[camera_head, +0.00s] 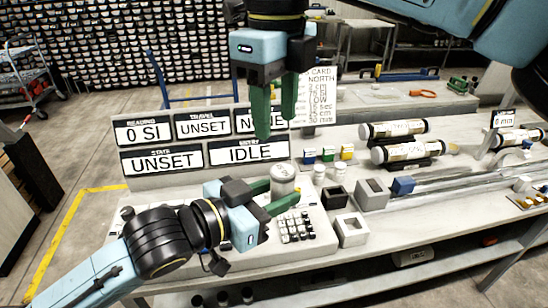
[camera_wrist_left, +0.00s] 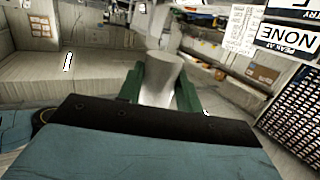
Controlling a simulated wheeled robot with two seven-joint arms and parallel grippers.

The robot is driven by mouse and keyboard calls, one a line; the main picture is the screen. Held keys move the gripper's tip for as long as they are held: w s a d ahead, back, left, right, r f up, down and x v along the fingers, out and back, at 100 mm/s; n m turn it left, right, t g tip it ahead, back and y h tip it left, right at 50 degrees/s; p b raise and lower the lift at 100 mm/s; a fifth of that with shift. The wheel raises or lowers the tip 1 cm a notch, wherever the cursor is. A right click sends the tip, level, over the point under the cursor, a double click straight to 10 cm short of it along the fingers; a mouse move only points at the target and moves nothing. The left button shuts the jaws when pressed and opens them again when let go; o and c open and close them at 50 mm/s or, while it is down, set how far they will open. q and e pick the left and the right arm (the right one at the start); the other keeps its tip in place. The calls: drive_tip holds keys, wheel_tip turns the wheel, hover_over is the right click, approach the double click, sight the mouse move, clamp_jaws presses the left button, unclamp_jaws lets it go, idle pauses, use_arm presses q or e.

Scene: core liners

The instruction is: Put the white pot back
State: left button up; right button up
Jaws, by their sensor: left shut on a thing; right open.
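The white pot (camera_head: 284,178), a short pale cylinder with faint marks on its top, is between the green fingers of my left gripper (camera_head: 282,191). My left gripper is shut on it, low over the bench. The left wrist view also shows the pale pot (camera_wrist_left: 161,82) between the fingers of the left gripper (camera_wrist_left: 160,92). Whether the pot touches the surface below is hard to tell. My right gripper (camera_head: 276,122) hangs above and behind it, pointing down, open and empty.
A keypad (camera_head: 296,227) lies in front; display panels (camera_head: 248,151) stand behind.

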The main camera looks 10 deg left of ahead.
sight(282, 187)
drive_tip(key=shift+w, duration=0.1)
use_arm(q)
drive_tip(key=w+d+f+m+g+h, duration=0.3)
drive_tip(key=f+m+g, duration=0.1)
drive_tip(key=shift+w+d+f+h, duration=0.15)
drive_tip(key=shift+w+d+h, duration=0.15)
drive_tip(key=shift+d, duration=0.05)
use_arm(e)
drive_tip(key=w+d+f+m, duration=0.1)
drive_tip(key=f+m, duration=0.2)
drive_tip(key=f, duration=0.2)
drive_tip(key=w+d+f+m, duration=0.1)
drive_tip(key=d+f+m, duration=0.1)
drive_tip(key=f, duration=0.4)
drive_tip(key=w+d+f+m, duration=0.1)
drive_tip(key=d+f+m, duration=0.1)
drive_tip(key=f+m, duration=0.3)
drive_tip(key=shift+d+f, duration=0.1)
drive_tip(key=shift+f, duration=0.35)
drive_tip(key=shift+c, duration=0.3)
drive_tip(key=c, duration=0.7)
use_arm(q)
drive_tip(key=o, duration=1.1)
use_arm(e)
drive_tip(key=shift+c, duration=0.6)
